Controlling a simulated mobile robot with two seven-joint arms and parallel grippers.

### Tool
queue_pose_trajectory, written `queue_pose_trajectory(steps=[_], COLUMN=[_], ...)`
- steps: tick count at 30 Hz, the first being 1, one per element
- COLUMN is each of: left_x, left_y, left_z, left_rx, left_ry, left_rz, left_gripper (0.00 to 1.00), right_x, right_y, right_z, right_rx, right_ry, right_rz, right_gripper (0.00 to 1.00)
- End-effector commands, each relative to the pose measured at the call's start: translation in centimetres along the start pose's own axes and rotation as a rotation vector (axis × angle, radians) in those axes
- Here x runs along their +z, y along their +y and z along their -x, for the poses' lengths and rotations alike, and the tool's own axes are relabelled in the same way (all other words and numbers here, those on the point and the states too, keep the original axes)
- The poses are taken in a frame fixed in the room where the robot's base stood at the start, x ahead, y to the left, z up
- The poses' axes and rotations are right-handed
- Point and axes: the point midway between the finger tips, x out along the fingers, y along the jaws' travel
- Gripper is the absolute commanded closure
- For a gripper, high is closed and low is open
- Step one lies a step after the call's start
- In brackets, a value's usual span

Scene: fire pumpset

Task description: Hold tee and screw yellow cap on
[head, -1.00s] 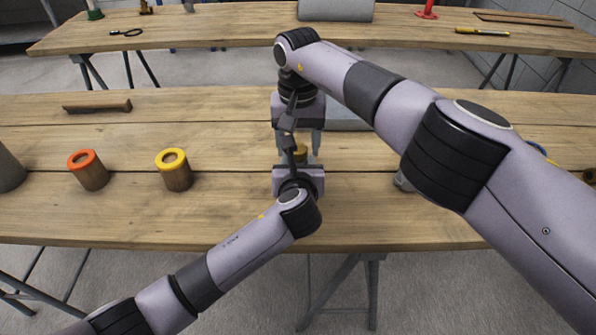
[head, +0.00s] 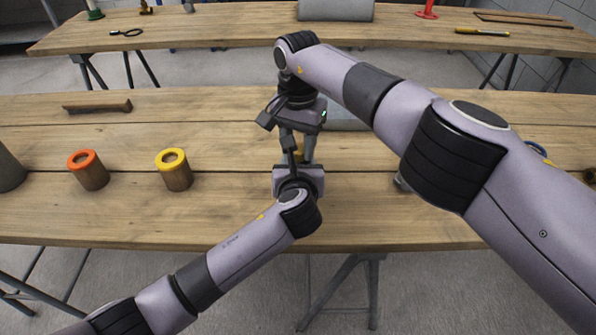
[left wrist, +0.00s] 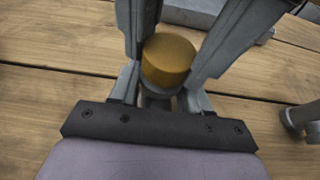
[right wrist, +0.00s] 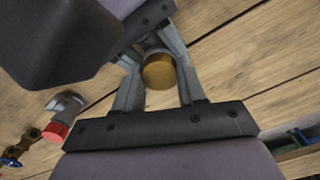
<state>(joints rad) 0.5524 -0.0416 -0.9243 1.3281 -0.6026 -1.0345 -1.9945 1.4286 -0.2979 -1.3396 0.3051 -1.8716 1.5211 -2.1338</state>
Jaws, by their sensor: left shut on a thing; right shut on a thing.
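The yellow cap (left wrist: 168,60) is a dull gold disc, seen between grey fingers in the left wrist view. It also shows in the right wrist view (right wrist: 159,72) and as a small patch in the head view (head: 300,150). My right gripper (head: 298,153) points down from above and is shut on the cap. The tee is mostly hidden; a grey part (left wrist: 157,92) shows just below the cap. My left gripper (head: 296,160) reaches in from the front and is shut on the tee. I cannot tell how far the cap sits on the thread.
A yellow-ringed cylinder (head: 174,170) and an orange-ringed cylinder (head: 88,170) stand to the left. A brown wooden-looking piece (head: 97,106) lies behind them. A grey block (head: 345,118) is behind the grippers. A grey fitting with a red end (right wrist: 62,115) lies nearby.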

Motion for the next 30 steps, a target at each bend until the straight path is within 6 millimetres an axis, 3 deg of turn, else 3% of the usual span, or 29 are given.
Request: queue_pose_trajectory(steps=[9, 21, 22, 23, 24, 30], left_x=[0.01, 0.01, 0.01, 0.01, 0.01, 0.03], left_y=[0.04, 0.05, 0.05, 0.05, 0.05, 0.1], left_z=[-0.02, -0.03, -0.03, -0.03, -0.03, -0.05], left_rx=[0.001, 0.001, 0.001, 0.001, 0.001, 0.002], left_ry=[0.0, 0.0, 0.0, 0.0, 0.0, 0.0], left_rz=[0.0, 0.001, 0.001, 0.001, 0.001, 0.001], left_gripper=[1.0, 1.0, 1.0, 1.0, 1.0, 1.0], right_x=[0.02, 0.03, 0.03, 0.03, 0.02, 0.04], right_y=[0.03, 0.03, 0.04, 0.03, 0.03, 0.1], right_z=[-0.03, -0.03, -0.03, -0.03, -0.04, -0.14], right_rx=[0.002, 0.002, 0.002, 0.002, 0.002, 0.005], right_ry=[-0.001, -0.001, -0.001, -0.001, -0.001, -0.002], right_rz=[-0.401, -0.451, -0.451, -0.45, -0.45, -0.45], right_gripper=[0.96, 0.96, 0.5, 0.4, 0.34, 0.34])
